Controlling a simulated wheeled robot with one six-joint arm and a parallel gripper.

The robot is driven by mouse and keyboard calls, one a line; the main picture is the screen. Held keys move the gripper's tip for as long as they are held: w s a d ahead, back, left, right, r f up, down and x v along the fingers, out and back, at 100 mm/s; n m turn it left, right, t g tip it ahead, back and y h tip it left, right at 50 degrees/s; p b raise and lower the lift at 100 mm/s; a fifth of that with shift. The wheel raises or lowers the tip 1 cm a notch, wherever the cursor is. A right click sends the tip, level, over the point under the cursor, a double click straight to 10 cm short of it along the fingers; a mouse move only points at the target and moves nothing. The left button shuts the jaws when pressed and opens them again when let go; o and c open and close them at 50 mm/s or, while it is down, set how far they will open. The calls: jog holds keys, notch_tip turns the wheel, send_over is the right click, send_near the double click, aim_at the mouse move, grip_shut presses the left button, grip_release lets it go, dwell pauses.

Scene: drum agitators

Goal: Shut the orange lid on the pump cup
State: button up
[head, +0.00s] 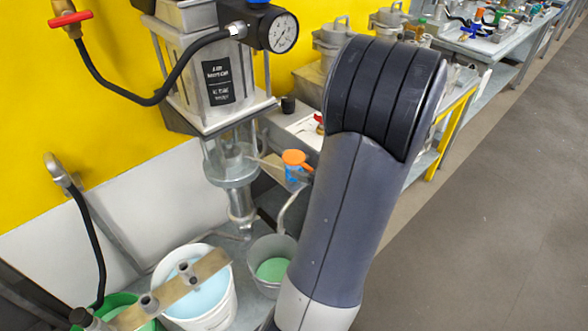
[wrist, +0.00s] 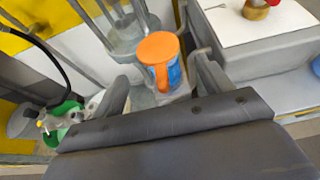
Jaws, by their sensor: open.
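The pump cup is blue, with an orange lid (head: 296,157) at its top, beside the steel pump in the head view. In the wrist view the orange lid (wrist: 157,46) hides most of the cup's top, and the blue cup wall (wrist: 175,74) shows below it at the right. An orange tab hangs down at the lid's near side. I cannot tell whether the lid is fully seated or slightly raised. My gripper (wrist: 161,70) is open and empty, its fingers left and right of the view's middle, with the cup beyond them. In the head view my arm hides it.
The steel pump (head: 234,168) stands close to the cup's left. A white bucket (head: 229,306) of pale blue liquid and a grey bucket (head: 284,246) of green liquid stand below. A black hose (head: 150,101) hangs at the upper left. Open floor lies at the right.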

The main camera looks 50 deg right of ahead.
jog(key=shift+o, duration=0.6)
jog(key=shift+s+r, duration=0.1)
jog(key=p+v, duration=0.3)
jog(key=v, duration=0.3)
jog(key=shift+s, duration=0.3)
jog(key=shift+w, duration=0.1)
